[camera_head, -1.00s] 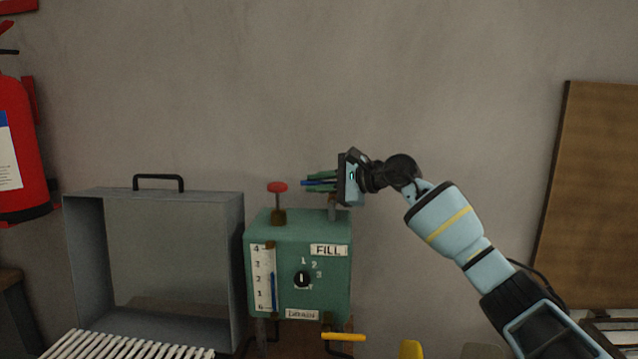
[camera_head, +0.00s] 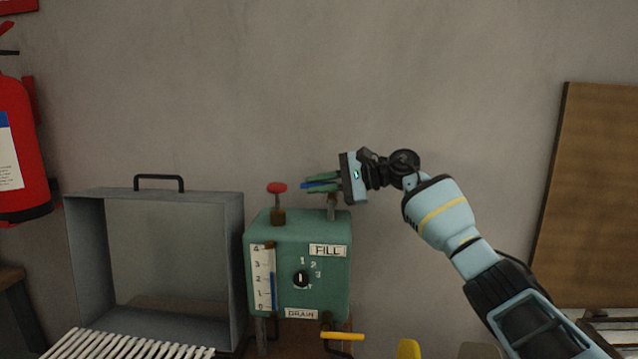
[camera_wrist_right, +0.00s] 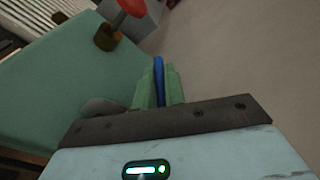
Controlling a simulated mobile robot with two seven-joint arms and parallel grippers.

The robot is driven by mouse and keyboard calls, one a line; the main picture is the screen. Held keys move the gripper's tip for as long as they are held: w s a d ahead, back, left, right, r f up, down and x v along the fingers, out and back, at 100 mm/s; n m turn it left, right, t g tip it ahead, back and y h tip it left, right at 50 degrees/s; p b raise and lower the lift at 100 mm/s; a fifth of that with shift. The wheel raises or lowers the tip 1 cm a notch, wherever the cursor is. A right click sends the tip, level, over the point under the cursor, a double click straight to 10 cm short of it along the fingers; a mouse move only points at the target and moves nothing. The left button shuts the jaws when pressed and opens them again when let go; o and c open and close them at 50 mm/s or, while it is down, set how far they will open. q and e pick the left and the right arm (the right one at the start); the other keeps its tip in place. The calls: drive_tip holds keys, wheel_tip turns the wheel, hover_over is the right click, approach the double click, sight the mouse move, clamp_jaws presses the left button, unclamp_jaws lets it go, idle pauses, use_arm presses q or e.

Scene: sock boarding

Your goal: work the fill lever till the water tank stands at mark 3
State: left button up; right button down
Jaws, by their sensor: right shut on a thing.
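The green water tank box (camera_head: 262,226) stands at the centre, with a FILL label above and a DRAIN label below. The right wrist view also shows the blue grip (camera_wrist_right: 159,75) clamped between the fingers. My left gripper is out of view.
A red knob (camera_head: 277,188) stands on the tank's left top. A black dial (camera_head: 301,279) is on its front; a yellow handle (camera_head: 343,336) sticks out below. A grey open case (camera_head: 236,250) stands close at left. The wall space above is free.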

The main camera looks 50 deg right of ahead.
drive_tip(key=c, duration=1.7)
unclamp_jaws()
drive_tip(key=shift+c, duration=0.2)
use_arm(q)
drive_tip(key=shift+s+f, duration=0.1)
use_arm(e)
drive_tip(key=b+v, duration=0.1)
drive_tip(key=v, duration=0.5)
drive_tip(key=shift+s+d+b, duration=0.2)
drive_tip(key=shift+b, duration=0.1)
drive_tip(key=shift+s+d, duration=0.2)
drive_tip(key=shift+s, duration=0.15)
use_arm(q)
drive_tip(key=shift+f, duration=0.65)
use_arm(e)
drive_tip(key=shift+s+d+r, duration=0.1)
drive_tip(key=shift+s+r, duration=0.1)
